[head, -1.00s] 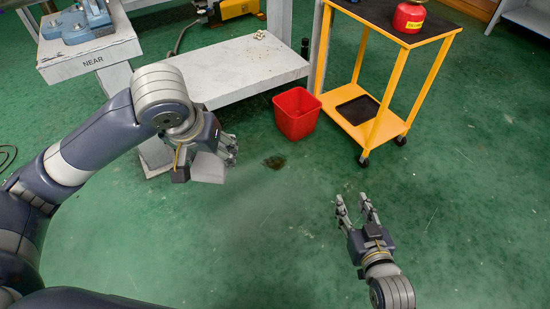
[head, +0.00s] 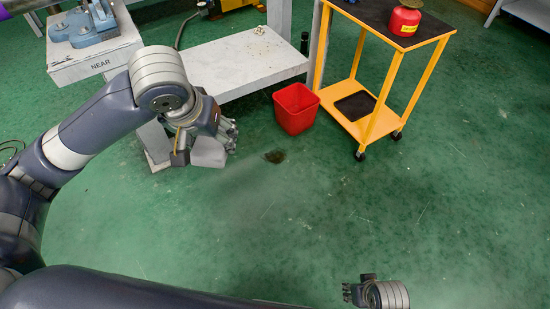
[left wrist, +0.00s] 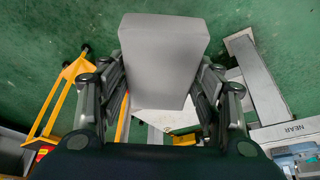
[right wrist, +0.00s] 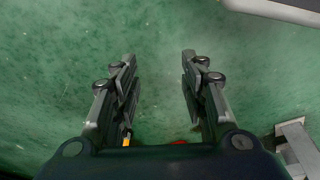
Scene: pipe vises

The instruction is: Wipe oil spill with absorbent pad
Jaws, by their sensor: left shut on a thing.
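A dark oil spill (head: 274,157) lies on the green floor in front of the red bin in the head view. My left gripper (head: 226,138) is left of the spill, above the floor. It is shut on a light grey absorbent pad (head: 208,153). In the left wrist view the pad (left wrist: 163,60) sits between the fingers as a thick block. My right gripper (head: 350,291) is at the bottom of the head view, away from the spill. In the right wrist view its fingers (right wrist: 156,75) are apart with nothing between them.
A red bin (head: 296,109) stands just behind the spill. A yellow cart (head: 342,117) with a red can (head: 404,20) stands to its right. A grey bench with a low shelf (head: 235,66) is behind my left gripper. The floor in front and to the right is clear.

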